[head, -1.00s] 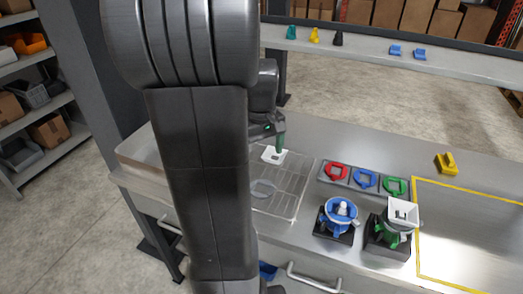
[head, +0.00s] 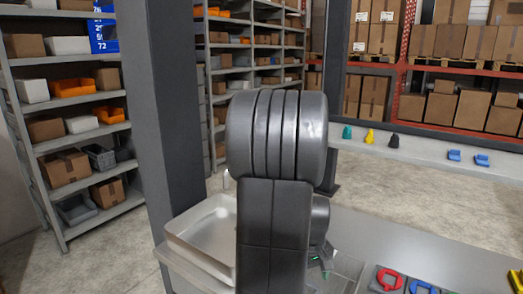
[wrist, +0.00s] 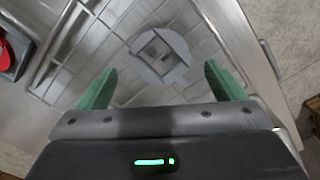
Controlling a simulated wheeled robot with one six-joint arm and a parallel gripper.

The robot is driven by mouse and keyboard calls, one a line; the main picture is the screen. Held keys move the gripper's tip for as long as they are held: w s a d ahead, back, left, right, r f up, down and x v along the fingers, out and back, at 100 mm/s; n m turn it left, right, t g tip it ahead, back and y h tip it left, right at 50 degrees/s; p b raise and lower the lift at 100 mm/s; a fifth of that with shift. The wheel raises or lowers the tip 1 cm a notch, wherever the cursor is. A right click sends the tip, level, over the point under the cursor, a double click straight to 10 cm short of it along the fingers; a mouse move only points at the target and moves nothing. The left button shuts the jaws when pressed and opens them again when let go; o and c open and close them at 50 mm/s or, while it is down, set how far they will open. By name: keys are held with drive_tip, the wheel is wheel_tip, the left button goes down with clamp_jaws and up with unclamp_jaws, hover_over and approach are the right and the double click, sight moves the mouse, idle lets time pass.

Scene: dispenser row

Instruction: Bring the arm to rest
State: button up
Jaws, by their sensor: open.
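My gripper (wrist: 160,82) is open in the wrist view, with its two green fingers wide apart and nothing between them. It hangs above a wire rack (wrist: 120,35) on the metal counter. A round grey piece with a square centre (wrist: 160,54) shows at the rack, ahead of the fingers and apart from them. In the head view my arm stands upright in the middle and hides most of the gripper. Only a small dark and green part shows low beside the arm, near the rack (head: 345,268).
A metal basin (head: 200,240) lies left of my arm, beside a grey post (head: 170,110). Red (head: 388,279) and blue (head: 422,287) ring-shaped pieces and a yellow piece (head: 515,280) are at lower right. A raised ledge (head: 430,165) behind carries several small coloured pieces.

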wheel_tip(320, 180, down, 3)
drive_tip(key=shift+f, duration=0.1)
drive_tip(key=shift+w+r, duration=0.1)
drive_tip(key=shift+r, duration=1.2)
drive_tip(key=shift+f, duration=0.15)
